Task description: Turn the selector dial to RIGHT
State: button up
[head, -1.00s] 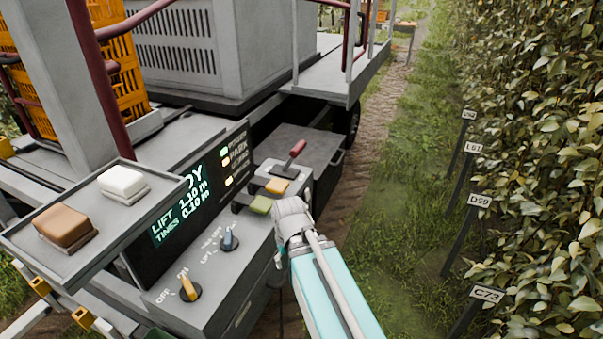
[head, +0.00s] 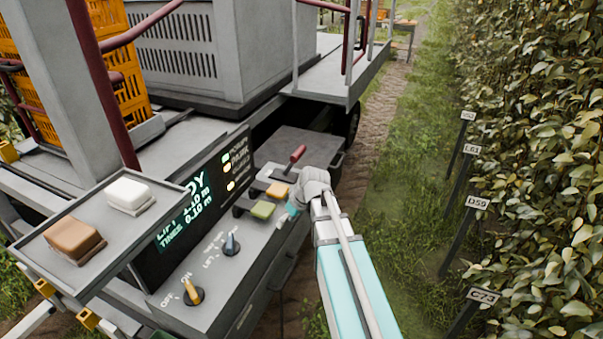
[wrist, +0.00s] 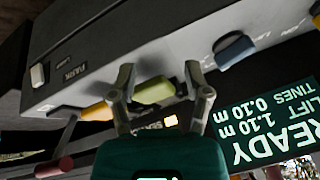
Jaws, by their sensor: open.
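A blue selector dial (head: 231,245) sits on the grey control panel, its pointer roughly upright in the head view; its small labels are too blurred to read fully. It also shows in the wrist view (wrist: 235,50), to the right of my gripper. My gripper (wrist: 157,73) is open, with its two fingers on either side of the yellow-green lever (wrist: 155,91) in the picture; I cannot tell whether they touch it. Nothing is clearly held. In the head view my wrist hides most of the gripper, near the yellow-green lever (head: 263,209) and away from the dial.
An orange OFF/ON dial (head: 193,290) sits nearer on the panel. An orange lever (head: 278,190) and a red-handled lever (head: 297,155) stand beyond. A lit display (head: 185,215) backs the panel. A tray (head: 165,205) holds a brown and a white block.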

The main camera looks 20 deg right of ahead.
jog(key=w+d+r+n+t+y+p, duration=0.2)
jog(key=w+d+r, duration=0.5)
jog(key=w, duration=0.4)
jog(key=shift+d+r+n+t+y+p, duration=0.4)
jog(key=shift+d+n+t+p, duration=0.15)
jog(key=shift+d+n+t, duration=0.4)
jog(key=shift+s+a, duration=0.1)
jog(key=shift+a, duration=0.1)
jog(key=s+a+f+m+g+h+b, duration=0.2)
jog(key=s+a+f+m, duration=0.1)
jog(key=s, duration=0.5)
jog(key=s+a+f+m+g+h+b, duration=0.2)
jog(key=s+a+f+m, duration=0.1)
jog(key=s+a+f, duration=0.2)
jog(key=s+a+f+m+g+h+b, duration=0.2)
jog(key=s+a+f+m+h+b, duration=0.1)
jog(key=s, duration=0.7)
notch_tip(320, 180, down, 2)
jog(key=shift+s+a+f, duration=0.15)
jog(key=shift+s+a, duration=0.15)
jog(key=shift+a, duration=0.15)
